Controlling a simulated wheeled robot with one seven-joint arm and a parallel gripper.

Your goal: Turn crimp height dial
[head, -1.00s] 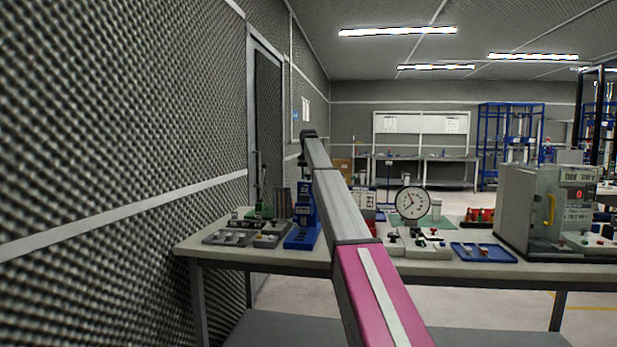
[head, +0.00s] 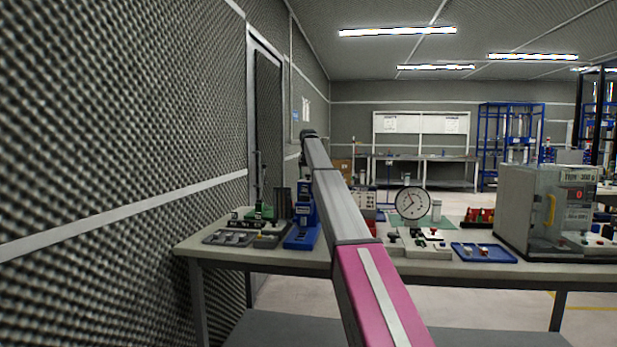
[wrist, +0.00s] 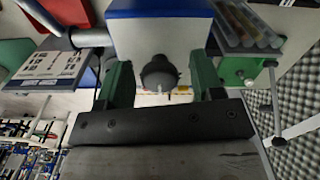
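A dark round knob (wrist: 159,73), which looks like the crimp height dial, shows in the wrist view on the front of a white and blue machine body (wrist: 160,38). My gripper (wrist: 162,78) has its two green fingers apart, one on each side of the knob. A narrow gap seems to show on both sides, so I see no clear grip. In the head view the blue bench press (head: 304,220) stands at the left of the bench, partly behind my arm. The gripper and the knob cannot be made out there.
The bench (head: 350,262) also holds a grey tray of parts (head: 230,238), a round gauge (head: 412,203), a blue tray (head: 484,253) and a large grey tester (head: 520,215). A textured foam wall (head: 120,150) is close on the left. In the wrist view a green block with a lever (wrist: 240,68) is at the right.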

